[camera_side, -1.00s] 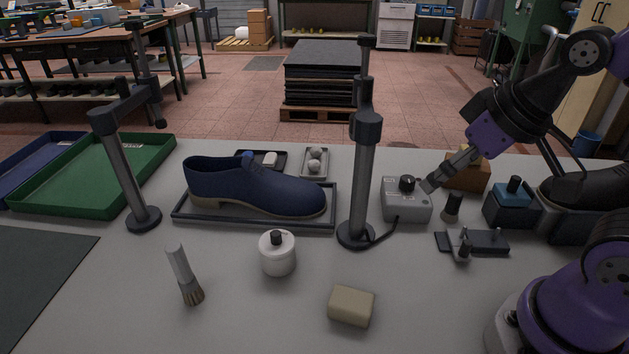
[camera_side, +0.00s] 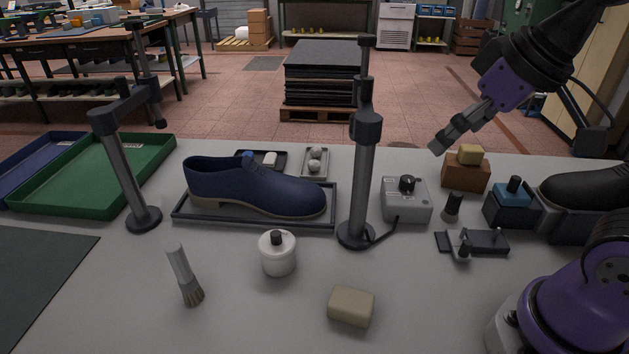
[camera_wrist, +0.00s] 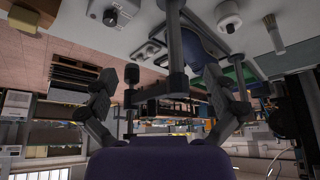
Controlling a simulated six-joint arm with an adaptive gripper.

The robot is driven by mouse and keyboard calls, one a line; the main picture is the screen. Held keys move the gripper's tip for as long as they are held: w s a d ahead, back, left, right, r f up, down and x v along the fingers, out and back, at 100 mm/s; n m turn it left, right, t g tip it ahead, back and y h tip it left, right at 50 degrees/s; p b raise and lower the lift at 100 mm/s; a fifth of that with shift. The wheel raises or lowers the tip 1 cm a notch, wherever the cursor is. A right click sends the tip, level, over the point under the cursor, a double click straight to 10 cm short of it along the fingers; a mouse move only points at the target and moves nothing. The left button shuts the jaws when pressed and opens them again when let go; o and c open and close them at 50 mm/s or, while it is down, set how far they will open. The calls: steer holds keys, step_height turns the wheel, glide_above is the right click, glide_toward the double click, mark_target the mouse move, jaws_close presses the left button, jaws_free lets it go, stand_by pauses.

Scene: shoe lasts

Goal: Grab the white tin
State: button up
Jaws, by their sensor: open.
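The white tin (camera_side: 278,256) with a black knob on its lid stands upright on the grey table, in front of the blue shoe. It also shows at the top edge of the wrist view (camera_wrist: 228,20). My gripper (camera_side: 440,141) is in the air above the table's right half, to the right of the tin and well above it. In the wrist view my gripper (camera_wrist: 171,76) has its two fingers wide apart. Nothing is between the pads.
The blue shoe (camera_side: 255,188) lies on a dark tray behind the tin. A dark post stand (camera_side: 364,180) rises between tin and gripper. A brush (camera_side: 184,275) is left of the tin, and a beige block (camera_side: 351,306) is at its front right. A grey box (camera_side: 406,205) stands further right.

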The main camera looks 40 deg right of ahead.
steer(key=w+a+r+n+g+y, duration=0.2)
steer(key=w+a+n+y, duration=0.1)
steer(key=w+a+n, duration=0.5)
steer(key=n+g, duration=0.1)
steer(key=n, duration=0.3)
glide_above(276, 242)
steer(key=s+d, duration=0.1)
steer(key=d, duration=0.2)
step_height(276, 242, down, 3)
steer(key=shift+y, duration=0.4)
steer(key=f, duration=0.5)
steer(key=a+f, duration=0.1)
steer(key=f, duration=0.9)
steer(key=shift+w+a+f, duration=0.25)
steer(key=shift+f, duration=0.15)
steer(key=shift+x, duration=2.8)
steer(key=shift+w, duration=0.2)
steer(key=c, duration=1.5)
